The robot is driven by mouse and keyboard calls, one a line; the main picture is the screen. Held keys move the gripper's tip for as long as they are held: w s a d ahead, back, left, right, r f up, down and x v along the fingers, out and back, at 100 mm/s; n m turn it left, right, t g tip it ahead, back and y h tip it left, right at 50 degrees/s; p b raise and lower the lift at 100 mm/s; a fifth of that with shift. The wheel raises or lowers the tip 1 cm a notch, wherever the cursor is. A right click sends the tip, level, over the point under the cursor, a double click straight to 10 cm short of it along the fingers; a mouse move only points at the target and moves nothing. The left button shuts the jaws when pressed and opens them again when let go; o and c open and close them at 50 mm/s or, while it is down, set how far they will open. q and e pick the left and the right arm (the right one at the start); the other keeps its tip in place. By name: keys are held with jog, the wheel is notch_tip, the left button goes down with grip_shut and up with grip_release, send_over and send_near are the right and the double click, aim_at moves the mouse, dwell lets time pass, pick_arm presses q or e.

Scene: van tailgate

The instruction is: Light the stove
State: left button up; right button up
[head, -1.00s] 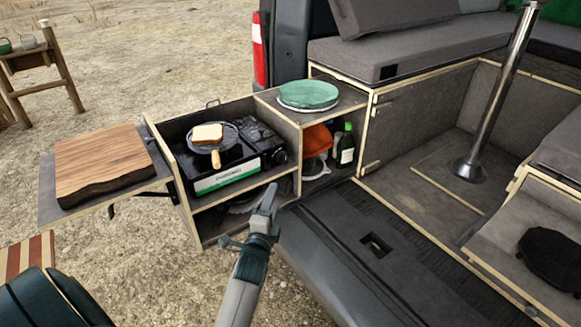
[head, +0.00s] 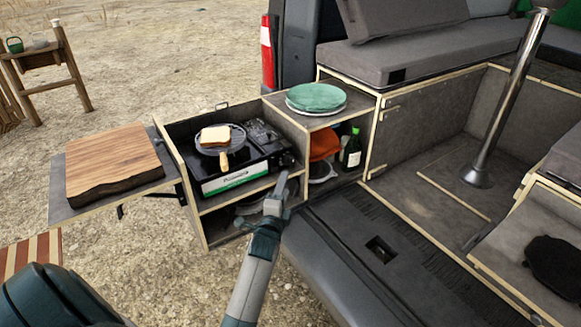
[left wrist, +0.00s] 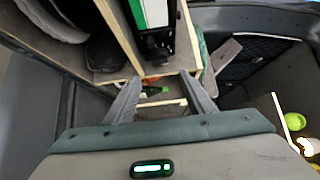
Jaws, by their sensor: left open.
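The camping stove (head: 238,178) is a black box with a white and green front label, in the open pull-out kitchen box. A round pan (head: 207,147) with a light handle sits on it, holding a slice of bread (head: 215,135). The dark control knob (head: 287,159) is at the right end of the stove's front. No flame shows. My left gripper (head: 281,188) is open and empty, just below and in front of that end, apart from it. In the left wrist view its fingers (left wrist: 160,96) are spread below the stove's front (left wrist: 152,14). My right gripper is not in view.
A wooden board (head: 112,160) lies on the side shelf at left. Green plates (head: 316,98) sit on the box top at right. An orange item (head: 323,143) and a green bottle (head: 352,150) stand in the compartment below. The box's wooden edges are close to my gripper.

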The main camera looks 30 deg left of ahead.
aim_at(292, 164)
pick_arm(q)
jog(key=x, duration=0.8)
jog(key=shift+w+a+p, duration=0.1)
jog(key=shift+w+p, duration=0.2)
jog(key=shift+p, duration=0.1)
jog(key=shift+x, duration=1)
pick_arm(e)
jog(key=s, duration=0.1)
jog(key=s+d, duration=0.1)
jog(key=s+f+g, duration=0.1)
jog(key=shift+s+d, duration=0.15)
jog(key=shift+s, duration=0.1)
pick_arm(q)
jog(key=shift+c, duration=1.2)
jog(key=c, duration=0.8)
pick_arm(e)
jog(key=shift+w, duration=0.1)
